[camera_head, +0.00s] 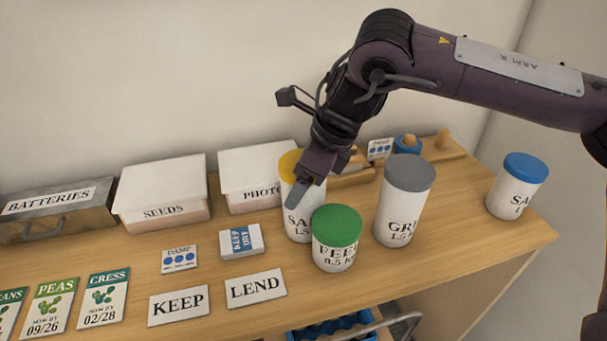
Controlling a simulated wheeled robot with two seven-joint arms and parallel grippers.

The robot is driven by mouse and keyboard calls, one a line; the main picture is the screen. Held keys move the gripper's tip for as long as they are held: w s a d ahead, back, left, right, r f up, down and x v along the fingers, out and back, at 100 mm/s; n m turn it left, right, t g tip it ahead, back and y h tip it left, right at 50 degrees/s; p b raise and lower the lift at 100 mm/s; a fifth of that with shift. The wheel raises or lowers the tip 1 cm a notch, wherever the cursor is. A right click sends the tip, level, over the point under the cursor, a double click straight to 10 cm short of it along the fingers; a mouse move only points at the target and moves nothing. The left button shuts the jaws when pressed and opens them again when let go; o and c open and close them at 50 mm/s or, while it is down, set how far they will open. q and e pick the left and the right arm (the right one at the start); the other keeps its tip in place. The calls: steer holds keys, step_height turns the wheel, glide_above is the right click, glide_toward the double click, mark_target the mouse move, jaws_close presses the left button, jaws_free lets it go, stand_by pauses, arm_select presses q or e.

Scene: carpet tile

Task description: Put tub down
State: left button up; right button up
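A white tub with a yellow lid (288,164) stands upright on the wooden bench top, or very close to it; its base is partly hidden by the green-lidded tub (336,240). My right gripper (302,190) points down at the yellow-lidded tub, with one dark finger across its upper front. The other finger is hidden, so I cannot tell whether the gripper is closed on this tub. A taller tub with a grey lid (402,208) stands to the right. A blue-lidded tub (517,187) stands apart near the right end. My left gripper is not in view.
The bench (455,240) has free room between the grey- and blue-lidded tubs. LEND (256,288) and KEEP (178,305) cards, seed packets (103,297) and a small KEEP DRY box (241,241) lie left. Boxes (163,190) line the wall. A blue crate (330,332) shows below the front edge.

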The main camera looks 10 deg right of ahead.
steer(key=shift+r, duration=0.1)
steer(key=o, duration=2)
steer(key=shift+o, duration=0.2)
